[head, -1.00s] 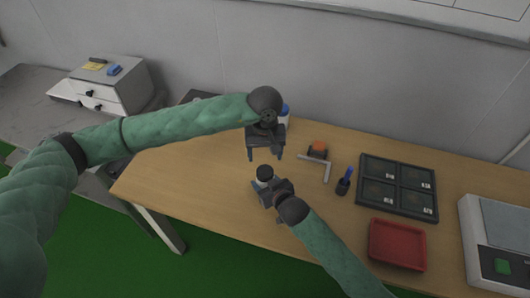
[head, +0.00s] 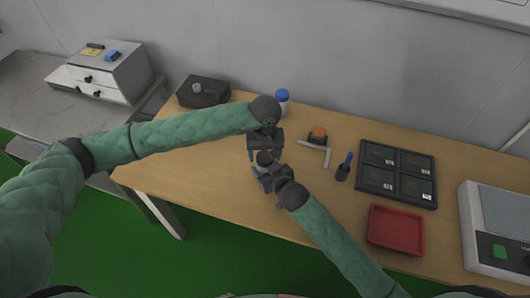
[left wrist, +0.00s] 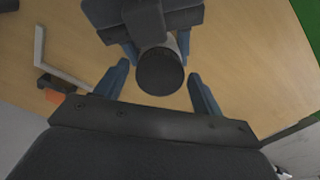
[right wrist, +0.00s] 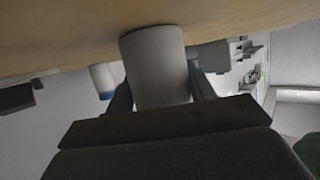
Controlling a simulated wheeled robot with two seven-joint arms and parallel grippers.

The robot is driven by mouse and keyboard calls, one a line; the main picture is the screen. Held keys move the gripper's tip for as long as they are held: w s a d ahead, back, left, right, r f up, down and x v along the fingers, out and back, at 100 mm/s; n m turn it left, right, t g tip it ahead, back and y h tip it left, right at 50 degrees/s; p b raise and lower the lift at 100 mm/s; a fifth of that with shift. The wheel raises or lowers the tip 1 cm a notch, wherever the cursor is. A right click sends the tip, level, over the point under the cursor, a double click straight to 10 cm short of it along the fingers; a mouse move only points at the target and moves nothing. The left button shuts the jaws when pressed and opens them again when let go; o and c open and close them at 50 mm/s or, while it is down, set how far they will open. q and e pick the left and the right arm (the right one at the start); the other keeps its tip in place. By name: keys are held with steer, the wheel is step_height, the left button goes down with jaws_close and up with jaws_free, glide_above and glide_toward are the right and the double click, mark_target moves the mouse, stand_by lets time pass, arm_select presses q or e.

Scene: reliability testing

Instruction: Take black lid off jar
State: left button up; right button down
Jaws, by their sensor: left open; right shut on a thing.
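The jar has a pale body (right wrist: 155,65) and a round black lid (left wrist: 160,72). My right gripper (head: 264,173) is shut on the jar's body from the side, with a finger on each side in the right wrist view. The lid also shows small in the head view (head: 264,158), partly hidden by my grippers. My left gripper (left wrist: 160,90) is open over the lid. Its two blue-grey fingers stand either side of the lid with a gap to each. In the head view my left gripper (head: 265,150) is just above and behind the jar.
Behind stand a blue-capped bottle (head: 282,103) and a black case (head: 203,92). To the right are an orange-topped block (head: 318,134), a metal square (head: 318,151), a blue-topped tool (head: 344,167), a dark divided tray (head: 398,145), a red tray (head: 397,230) and a scale (head: 495,245).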

arm_select(q)
steer(key=c, duration=1)
steer(key=n, duration=0.6)
steer(key=shift+n, duration=0.4)
steer(key=n, duration=0.7)
steer(key=o, duration=1.1)
steer(key=shift+r, duration=0.1)
